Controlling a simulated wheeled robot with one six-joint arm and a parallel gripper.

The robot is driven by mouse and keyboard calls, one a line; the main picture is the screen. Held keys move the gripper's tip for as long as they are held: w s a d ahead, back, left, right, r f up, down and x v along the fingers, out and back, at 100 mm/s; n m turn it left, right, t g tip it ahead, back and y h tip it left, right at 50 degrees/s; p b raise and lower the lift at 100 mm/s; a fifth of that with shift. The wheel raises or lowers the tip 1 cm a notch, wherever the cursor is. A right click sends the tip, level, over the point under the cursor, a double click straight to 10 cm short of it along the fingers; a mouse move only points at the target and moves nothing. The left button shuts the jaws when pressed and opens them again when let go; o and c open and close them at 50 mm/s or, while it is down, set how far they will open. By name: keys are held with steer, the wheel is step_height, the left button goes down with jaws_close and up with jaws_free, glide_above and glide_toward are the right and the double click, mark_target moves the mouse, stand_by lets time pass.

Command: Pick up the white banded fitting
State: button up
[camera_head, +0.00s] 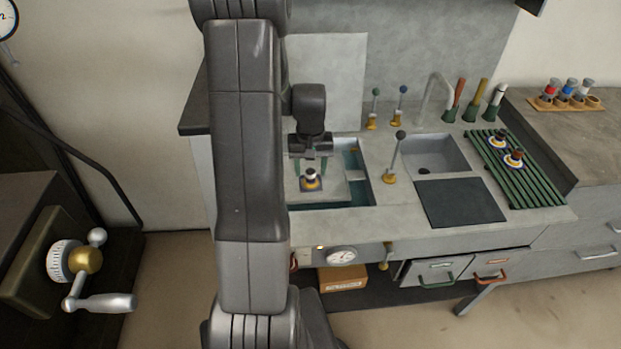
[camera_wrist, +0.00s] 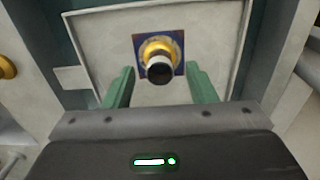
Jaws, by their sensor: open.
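The white banded fitting (camera_head: 311,175) stands on a small dark blue square pad on a pale plate inside the recessed basin. In the wrist view the fitting (camera_wrist: 159,68) shows from above, with a dark top, a white band and a gold collar. My gripper (camera_head: 312,168) is above the plate with its green fingers pointing down. In the wrist view the open fingers of my gripper (camera_wrist: 159,76) lie to the left and right of the fitting, with gaps on both sides. Neither finger appears to touch it.
The pale plate (camera_wrist: 102,40) sits in the basin. A lever (camera_head: 392,160) stands just right of the basin, and a sink (camera_head: 436,152) is further right. A green slatted rack (camera_head: 530,185) holds two dark-topped fittings. Two small levers (camera_head: 374,110) stand behind.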

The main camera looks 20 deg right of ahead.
steer(key=shift+f, duration=0.85)
steer(key=shift+c, duration=0.2)
jaws_close()
steer(key=shift+r, duration=0.1)
